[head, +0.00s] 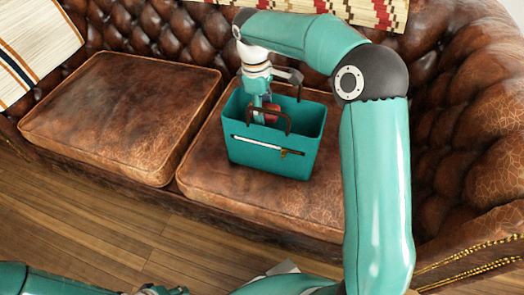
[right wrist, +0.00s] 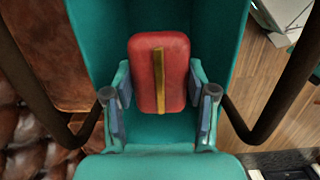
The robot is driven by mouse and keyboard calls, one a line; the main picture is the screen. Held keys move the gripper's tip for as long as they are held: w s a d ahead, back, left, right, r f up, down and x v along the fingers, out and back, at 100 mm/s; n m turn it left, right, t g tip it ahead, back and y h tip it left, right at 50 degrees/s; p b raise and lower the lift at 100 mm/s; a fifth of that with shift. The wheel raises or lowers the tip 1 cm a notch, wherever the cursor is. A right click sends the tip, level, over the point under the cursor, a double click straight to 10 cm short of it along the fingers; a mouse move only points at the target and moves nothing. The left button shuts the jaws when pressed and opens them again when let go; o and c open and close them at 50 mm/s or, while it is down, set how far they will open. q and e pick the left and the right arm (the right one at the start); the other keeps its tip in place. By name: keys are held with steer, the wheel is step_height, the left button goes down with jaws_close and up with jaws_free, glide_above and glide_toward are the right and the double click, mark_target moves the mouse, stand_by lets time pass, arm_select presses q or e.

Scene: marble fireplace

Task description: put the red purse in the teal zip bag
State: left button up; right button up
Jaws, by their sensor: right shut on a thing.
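The teal zip bag (head: 245,160) stands upright and open-topped on the right seat cushion, with two brown handles and a zip on its front. My right gripper (head: 264,114) reaches down into the bag's opening from above. It is shut on the red purse (head: 273,108), which shows only in part behind the front handle. In the right wrist view, the red purse (right wrist: 144,70) with its yellow strip lies between the fingers, with teal bag walls (right wrist: 215,25) around it. Contact with the bag's floor cannot be told. My left gripper (head: 165,290) is cut off at the bottom edge.
The brown leather sofa has a bare left cushion (head: 115,115) and a tufted back. A striped cloth (head: 35,40) hangs at the left, and a patterned cloth (head: 350,10) at the back. The wooden floor (head: 120,225) in front is clear. The bag's handles (right wrist: 25,85) flank my right gripper.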

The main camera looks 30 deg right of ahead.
step_height(320, 180, down, 16)
steer(key=b, duration=0.5)
steer(key=shift+r+b, duration=0.1)
steer(key=shift+b, duration=0.2)
steer(key=o, duration=1.2)
step_height(320, 180, up, 8)
steer(key=p, duration=0.3)
steer(key=shift+w+a+f, duration=0.25)
steer(key=shift+w+a, duration=0.05)
